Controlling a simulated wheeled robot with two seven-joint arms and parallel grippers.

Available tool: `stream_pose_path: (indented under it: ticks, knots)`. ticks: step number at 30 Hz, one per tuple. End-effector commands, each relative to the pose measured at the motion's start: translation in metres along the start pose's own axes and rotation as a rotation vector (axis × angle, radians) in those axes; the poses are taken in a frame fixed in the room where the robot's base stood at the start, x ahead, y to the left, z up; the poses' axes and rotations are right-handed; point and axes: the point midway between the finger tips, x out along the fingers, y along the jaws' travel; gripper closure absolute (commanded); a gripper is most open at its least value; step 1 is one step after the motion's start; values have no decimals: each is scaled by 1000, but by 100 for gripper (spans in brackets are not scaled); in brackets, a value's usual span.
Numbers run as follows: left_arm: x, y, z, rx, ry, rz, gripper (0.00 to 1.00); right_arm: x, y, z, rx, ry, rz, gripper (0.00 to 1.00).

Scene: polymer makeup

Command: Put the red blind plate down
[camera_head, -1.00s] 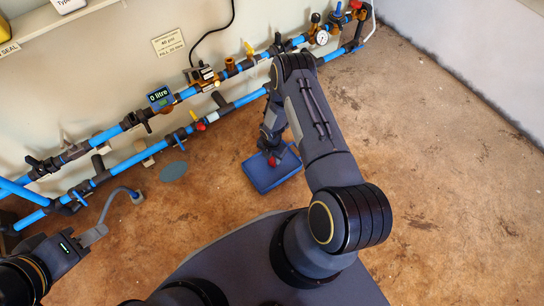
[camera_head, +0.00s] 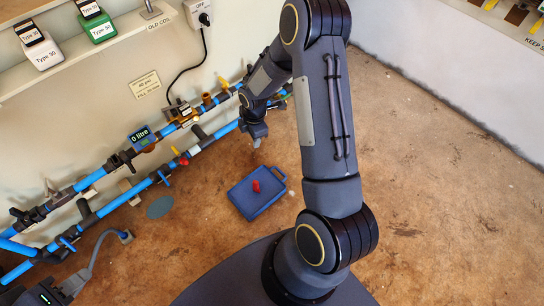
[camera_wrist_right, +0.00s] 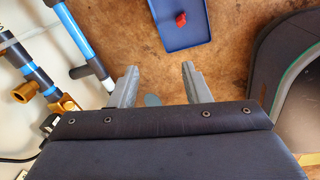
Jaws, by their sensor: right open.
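The red blind plate (camera_head: 256,186) lies on the blue tray (camera_head: 240,208) on the floor, apart from both grippers. In the right wrist view the red blind plate (camera_wrist_right: 181,19) sits inside the blue tray (camera_wrist_right: 199,40), beyond the fingertips. My right gripper (camera_head: 256,141) is above and behind the tray, near the pipes. In the right wrist view its two fingers (camera_wrist_right: 159,76) stand apart with nothing between them.
Blue pipes (camera_head: 90,180) with valves and a meter (camera_head: 142,134) run along the wall close to my right gripper. A shelf (camera_head: 80,60) with labelled containers is above. A grey-green disc (camera_head: 160,207) lies on the floor left of the tray. Open floor (camera_head: 440,200) extends right.

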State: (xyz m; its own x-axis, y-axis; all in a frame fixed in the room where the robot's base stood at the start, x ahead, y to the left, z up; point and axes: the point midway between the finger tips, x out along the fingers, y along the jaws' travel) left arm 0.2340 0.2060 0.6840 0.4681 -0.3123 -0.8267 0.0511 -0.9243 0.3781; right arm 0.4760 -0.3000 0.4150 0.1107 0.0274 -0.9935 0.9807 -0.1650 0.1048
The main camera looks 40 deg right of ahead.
Motion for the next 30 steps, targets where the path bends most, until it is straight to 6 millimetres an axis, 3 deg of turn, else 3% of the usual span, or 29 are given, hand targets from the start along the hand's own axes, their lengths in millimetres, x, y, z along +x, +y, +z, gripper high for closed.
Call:
stream_pose_path:
  ticks: [1,6,9,13,16,21,25,30]
  knots:
    - [0,0,0,0,0,0,64,-41,0,0,121,19,33,57]
    - [0,0,0,0,0,0,64,-147,-30,-10,524,116,85,57]
    - [0,0,0,0,0,0,64,-197,-60,-18,744,189,99,57]
    - [0,0,0,0,0,0,64,-248,-108,-31,1010,297,95,57]
    - [0,0,0,0,0,0,64,-273,-148,-42,1193,382,73,57]
    - [0,0,0,0,0,0,64,-289,-200,-58,1419,492,20,57]
    - [0,0,0,0,0,0,64,-291,-220,-64,1506,533,-10,57]
    - [0,0,0,0,0,0,64,-291,-225,-66,1535,545,-22,57]
